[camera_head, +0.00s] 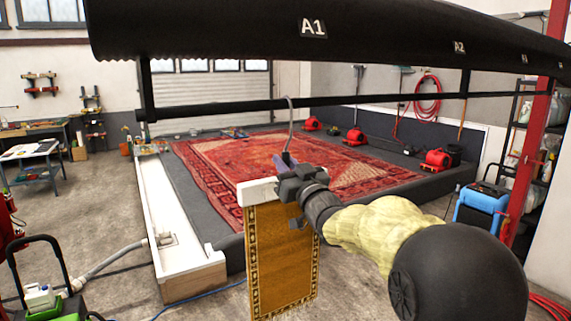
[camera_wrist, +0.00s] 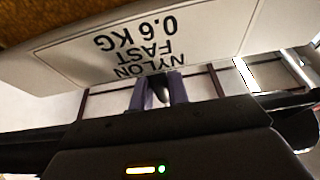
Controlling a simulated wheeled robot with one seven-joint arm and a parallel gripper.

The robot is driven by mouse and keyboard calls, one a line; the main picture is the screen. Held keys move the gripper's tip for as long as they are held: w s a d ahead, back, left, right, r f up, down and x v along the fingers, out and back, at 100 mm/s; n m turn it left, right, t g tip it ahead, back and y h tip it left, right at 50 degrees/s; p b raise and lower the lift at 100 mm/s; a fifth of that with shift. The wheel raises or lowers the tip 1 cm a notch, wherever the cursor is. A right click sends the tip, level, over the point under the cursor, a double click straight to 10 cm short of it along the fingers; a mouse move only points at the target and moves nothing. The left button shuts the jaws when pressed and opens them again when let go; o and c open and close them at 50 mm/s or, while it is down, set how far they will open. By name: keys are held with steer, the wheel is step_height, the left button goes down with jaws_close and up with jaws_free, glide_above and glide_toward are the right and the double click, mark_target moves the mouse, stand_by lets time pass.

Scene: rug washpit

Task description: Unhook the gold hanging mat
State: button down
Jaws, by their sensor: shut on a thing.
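The gold mat (camera_head: 281,258), with a patterned border and fringed lower end, hangs below a white hanger bar (camera_head: 257,190). A thin grey hook (camera_head: 290,125) rises from the hanger to the black rail (camera_head: 220,109), its top at the rail. Whether it is seated there or clear is hard to tell. My gripper (camera_head: 286,160) is at the foot of the hook, above the bar. In the wrist view my purple fingers (camera_wrist: 159,92) are shut on a stem between them, by the bar's label (camera_wrist: 150,45) reading "NYLON FAST 0.6 KG". Part of the mat's top is hidden.
A large black roller (camera_head: 250,30) marked A1, A2 runs above the rail. Behind lies a red patterned rug (camera_head: 340,165) in a dark-edged pit. A white channel (camera_head: 170,220) stands left. A blue machine (camera_head: 481,207) and red post (camera_head: 535,130) are right. Floor at left is partly clear.

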mark_target(287, 146)
steer(key=shift+r, duration=0.2)
steer(key=shift+w+r, duration=0.1)
steer(key=shift+r, duration=0.05)
steer(key=shift+s+r+p, duration=0.25)
steer(key=shift+r+p, duration=0.2)
steer(key=shift+r, duration=0.25)
steer(key=shift+w+r+p, duration=0.2)
steer(key=shift+r+p, duration=0.15)
steer(key=shift+r, duration=0.2)
steer(key=shift+s+r+p, duration=0.1)
steer(key=shift+r+p, duration=0.2)
steer(key=shift+r, duration=0.4)
steer(key=shift+f, duration=0.1)
